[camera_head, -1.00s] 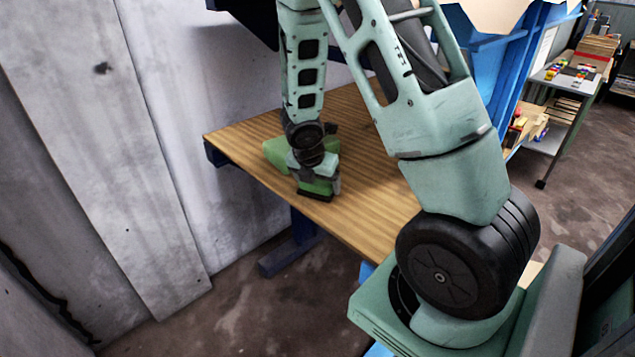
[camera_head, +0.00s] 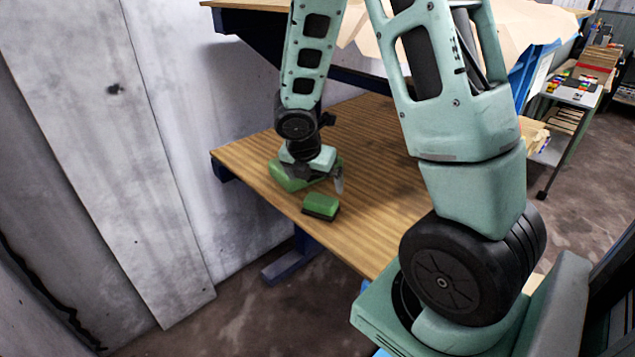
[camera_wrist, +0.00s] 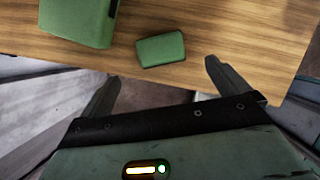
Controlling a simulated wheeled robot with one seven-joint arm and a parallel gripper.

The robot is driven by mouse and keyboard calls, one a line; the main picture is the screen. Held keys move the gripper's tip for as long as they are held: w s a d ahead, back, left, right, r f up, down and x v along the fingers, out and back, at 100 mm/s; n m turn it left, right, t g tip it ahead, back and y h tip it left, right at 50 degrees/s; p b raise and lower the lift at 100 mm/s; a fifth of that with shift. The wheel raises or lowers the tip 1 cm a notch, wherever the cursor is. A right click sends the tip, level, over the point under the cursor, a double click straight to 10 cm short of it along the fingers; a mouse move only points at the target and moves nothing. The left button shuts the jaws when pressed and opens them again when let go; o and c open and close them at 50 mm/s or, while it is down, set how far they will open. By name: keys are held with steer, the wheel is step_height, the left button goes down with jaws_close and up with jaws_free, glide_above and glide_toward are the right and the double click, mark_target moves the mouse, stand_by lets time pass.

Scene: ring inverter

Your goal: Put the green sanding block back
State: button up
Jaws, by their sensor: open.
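The green sanding block (camera_head: 321,206) has a dark underside and lies on the wooden table (camera_head: 250,155) near its front edge. In the wrist view the green sanding block (camera_wrist: 161,49) lies ahead of my fingers, between their lines and apart from both. My gripper (camera_wrist: 160,85) is open and empty. In the head view my gripper (camera_head: 322,186) is just behind and above the block. A larger green box-like thing (camera_head: 283,176) lies on the table behind and left of the block; the wrist view also shows it (camera_wrist: 78,20). My gripper partly hides it in the head view.
A grey wall panel (camera_head: 120,150) stands left of the table. An upper shelf (camera_head: 245,22) overhangs the table's back. The tabletop right of the block is clear. A side table (camera_head: 575,92) with small coloured items stands far right.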

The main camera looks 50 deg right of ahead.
steer(key=s+a+r+m+y, duration=0.1)
steer(key=s+a+r+m, duration=0.15)
steer(key=a, duration=0.45)
steer(key=s+a+r+m+y, duration=0.1)
steer(key=s+a+r+m, duration=0.15)
steer(key=a, duration=0.35)
steer(key=s+a+r+m+y, duration=0.1)
steer(key=a+m, duration=0.2)
steer(key=a, duration=0.4)
steer(key=s+a+r+m+y, duration=0.1)
steer(key=s+a+m, duration=0.2)
steer(key=s+a, duration=0.2)
steer(key=s+a+r+m+g+y, duration=0.1)
steer(key=s+a+r+m, duration=0.1)
steer(key=s+a, duration=0.4)
steer(key=shift+s+a+r+m+g, duration=0.15)
steer(key=shift+s+r+m+g, duration=0.15)
steer(key=shift+s+m, duration=0.55)
steer(key=shift+s+n, duration=0.2)
steer(key=shift+n, duration=0.05)
